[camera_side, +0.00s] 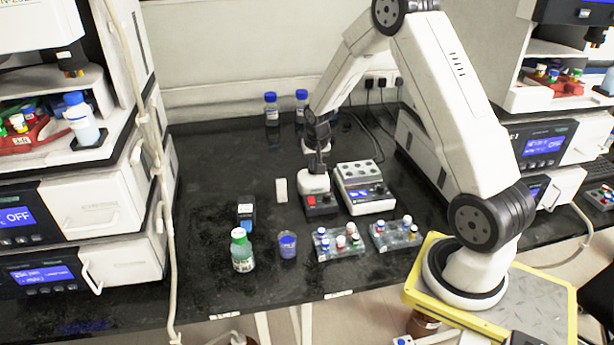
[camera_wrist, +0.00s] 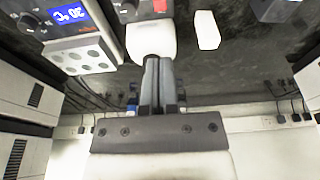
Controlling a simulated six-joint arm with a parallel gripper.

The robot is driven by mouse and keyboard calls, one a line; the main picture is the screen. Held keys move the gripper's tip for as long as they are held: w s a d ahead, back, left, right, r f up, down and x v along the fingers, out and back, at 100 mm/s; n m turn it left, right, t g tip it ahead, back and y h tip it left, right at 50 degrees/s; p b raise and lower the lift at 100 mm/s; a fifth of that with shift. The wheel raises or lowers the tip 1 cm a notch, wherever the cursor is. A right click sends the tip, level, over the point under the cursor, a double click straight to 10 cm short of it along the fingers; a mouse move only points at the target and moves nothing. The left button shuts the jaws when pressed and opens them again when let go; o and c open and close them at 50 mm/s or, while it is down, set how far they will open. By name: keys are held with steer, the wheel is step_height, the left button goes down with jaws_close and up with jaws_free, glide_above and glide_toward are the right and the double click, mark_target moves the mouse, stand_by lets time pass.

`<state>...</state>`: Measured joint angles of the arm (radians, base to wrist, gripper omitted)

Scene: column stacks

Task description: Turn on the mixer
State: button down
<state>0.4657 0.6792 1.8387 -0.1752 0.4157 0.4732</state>
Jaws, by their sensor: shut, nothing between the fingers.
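The mixer (camera_side: 320,205) is a small dark-based unit with a white rounded top and a red switch (camera_side: 311,201) on its front. It stands on the black bench, left of a white block heater. In the wrist view its white top (camera_wrist: 152,38) is just beyond the fingers, and its front panel with a red part shows at the top edge. My gripper (camera_side: 318,168) is shut and empty, pointing down at the mixer's top. The fingers (camera_wrist: 160,68) overlap the dark cup on that top in the wrist view; I cannot tell whether they touch it.
The block heater (camera_side: 367,190) stands close on the right; its display (camera_wrist: 68,14) reads 20 °C. A white box (camera_side: 281,190) lies to the left. Two vial racks (camera_side: 340,245), a green-capped bottle (camera_side: 242,252) and a blue beaker (camera_side: 287,245) stand in front. Blue-capped bottles (camera_side: 271,110) stand behind.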

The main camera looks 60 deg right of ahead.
mark_target(312, 201)
steer(key=shift+x, duration=6.35)
steer(key=shift+d+f, duration=0.1)
steer(key=shift+f, duration=0.05)
steer(key=shift+w+f, duration=0.1)
steer(key=shift+g, duration=0.3)
steer(key=shift+f, duration=0.1)
steer(key=shift+s+a, duration=0.6)
steer(key=shift+s, duration=0.1)
steer(key=shift+w, duration=0.1)
